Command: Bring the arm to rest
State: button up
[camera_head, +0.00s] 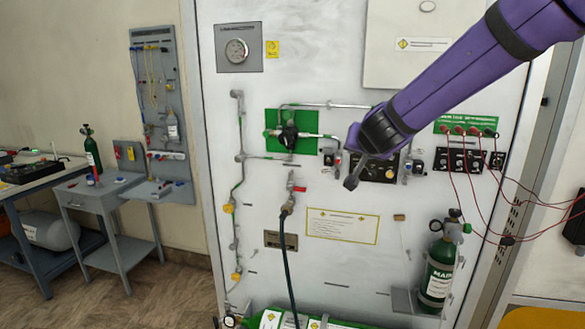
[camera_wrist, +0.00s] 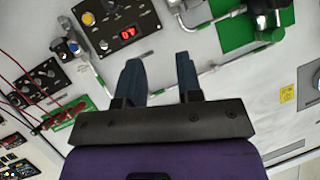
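My purple arm (camera_head: 465,65) reaches in from the upper right of the head view, in front of the white trainer panel (camera_head: 350,285). My gripper (camera_head: 352,165) is near the middle of the panel, beside the dark control module (camera_head: 378,170), and partly covers it. In the wrist view my gripper (camera_wrist: 158,62) shows two dark fingers spread apart with only panel and pipe between them. It is open and empty. I cannot tell the exact distance from the fingertips to the panel.
A green plate with a black valve (camera_head: 288,137) and pipes are left of my gripper. Red cables (camera_head: 478,185) hang at the right. A green cylinder (camera_head: 438,270) stands lower right. A grey side table (camera_head: 100,190) and workbench (camera_head: 35,182) are at the left. Floor shows between bench and panel.

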jog(key=s+r+n+y, duration=0.2)
jog(key=s+r+y, duration=0.15)
jog(key=s, duration=0.55)
jog(key=s+d+f+n+g+h, duration=0.1)
jog(key=s+d+g, duration=0.2)
jog(key=s, duration=1)
jog(key=s+d+f+n+g+h, duration=0.1)
jog(key=s+d+g, duration=0.3)
jog(key=s, duration=1)
jog(key=d+f+h, duration=0.1)
jog(key=d, duration=0.2)
jog(key=shift+f, duration=0.3)
jog(key=shift+w, duration=0.2)
